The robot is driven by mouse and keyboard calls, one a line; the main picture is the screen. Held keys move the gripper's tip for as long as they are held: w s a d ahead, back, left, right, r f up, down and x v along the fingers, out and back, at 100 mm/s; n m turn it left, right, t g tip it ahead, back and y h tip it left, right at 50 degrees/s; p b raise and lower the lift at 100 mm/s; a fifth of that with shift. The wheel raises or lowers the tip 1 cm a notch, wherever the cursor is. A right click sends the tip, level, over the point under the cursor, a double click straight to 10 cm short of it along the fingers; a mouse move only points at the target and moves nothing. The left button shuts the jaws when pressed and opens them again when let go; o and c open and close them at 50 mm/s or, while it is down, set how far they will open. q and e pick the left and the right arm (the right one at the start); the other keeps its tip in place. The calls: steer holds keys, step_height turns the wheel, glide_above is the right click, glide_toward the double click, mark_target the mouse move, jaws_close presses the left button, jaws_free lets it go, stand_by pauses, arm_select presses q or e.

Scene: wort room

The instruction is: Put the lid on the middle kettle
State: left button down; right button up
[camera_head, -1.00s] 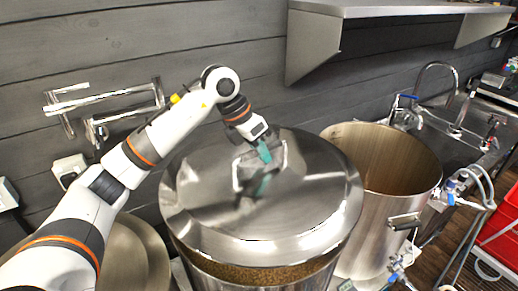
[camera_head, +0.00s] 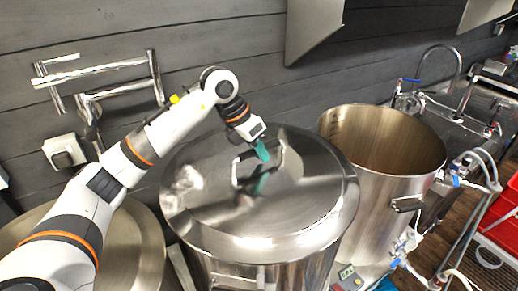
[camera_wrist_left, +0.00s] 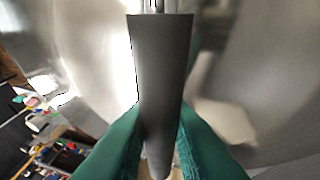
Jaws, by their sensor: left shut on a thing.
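The shiny round steel lid (camera_head: 300,205) covers the top of the middle kettle (camera_head: 305,268), and its front rim meets the kettle's upper edge with no gap showing there. I cannot tell whether it is fully seated all round. My left gripper (camera_head: 262,152), with green fingers, is over the lid and shut on the lid's handle (camera_head: 236,172). In the left wrist view the green fingers (camera_wrist_left: 160,150) press on both sides of the grey handle bar (camera_wrist_left: 160,75). My right gripper is not in view.
An open, empty-looking kettle (camera_head: 375,190) stands close on the right. Another kettle with a lid-like top (camera_head: 135,250) is at the left, partly behind my arm. A wall pipe bracket (camera_head: 95,75), a steel shelf (camera_head: 313,30) and a sink tap (camera_head: 440,75) are behind. Red crates (camera_head: 500,215) stand at right.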

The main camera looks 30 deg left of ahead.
arm_select(q)
steer(key=shift+r, duration=0.15)
steer(key=c, duration=1.3)
jaws_free()
steer(key=shift+s, duration=0.15)
steer(key=shift+f, duration=0.2)
steer(key=shift+a+r, duration=0.15)
steer(key=shift+r, duration=0.2)
steer(key=b+v, duration=0.3)
steer(key=v, duration=0.8)
steer(key=shift+s+r+b, duration=0.15)
steer(key=shift+r+b, duration=0.15)
